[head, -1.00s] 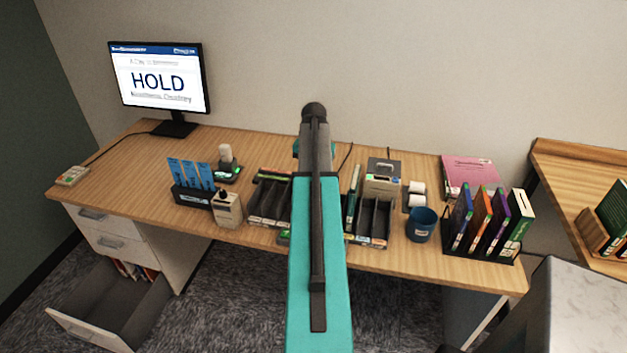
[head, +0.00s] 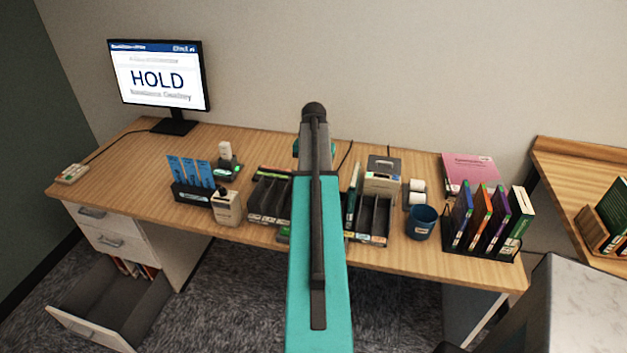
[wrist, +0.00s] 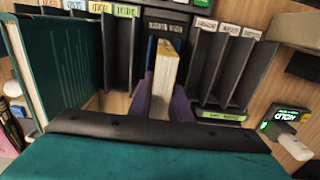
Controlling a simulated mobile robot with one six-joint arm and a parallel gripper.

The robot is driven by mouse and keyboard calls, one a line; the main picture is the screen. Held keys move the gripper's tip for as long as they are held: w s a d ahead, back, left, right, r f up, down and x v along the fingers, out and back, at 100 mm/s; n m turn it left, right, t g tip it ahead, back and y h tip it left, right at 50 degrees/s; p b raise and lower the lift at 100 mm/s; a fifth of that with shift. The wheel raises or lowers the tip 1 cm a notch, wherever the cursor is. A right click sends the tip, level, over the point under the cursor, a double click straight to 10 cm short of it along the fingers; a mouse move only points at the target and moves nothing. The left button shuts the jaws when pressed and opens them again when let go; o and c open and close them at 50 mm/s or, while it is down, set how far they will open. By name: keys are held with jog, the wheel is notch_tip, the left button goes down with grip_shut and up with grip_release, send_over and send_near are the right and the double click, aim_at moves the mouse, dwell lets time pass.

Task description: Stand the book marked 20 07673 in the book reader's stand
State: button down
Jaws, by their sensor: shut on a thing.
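In the wrist view my gripper (wrist: 162,98) is shut on a book (wrist: 166,75) with cream page edges and a blue cover. Its marking is not readable, so I cannot tell whether it is 20 07673. A dark unit (wrist: 166,22) with a label and a green light lies beyond the book, between the slotted sorter sections; it may be the reader's stand. I cannot tell whether the book touches it. In the head view my teal arm hides the gripper, the held book and the middle of the desk.
Sorter sections (head: 369,218) stand on both sides of my arm. A tall teal book (wrist: 62,60) stands close beside the gripper. A blue mug (head: 421,223) and a rack of books (head: 484,253) are to the right. An open drawer (head: 108,290) sticks out at lower left.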

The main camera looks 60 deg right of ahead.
jog(key=shift+f, duration=0.2)
jog(key=c, duration=1.6)
grip_release()
jog(key=shift+o, duration=0.2)
jog(key=shift+r, duration=0.1)
jog(key=shift+r+p, duration=4.15)
jog(key=shift+r, duration=2.7)
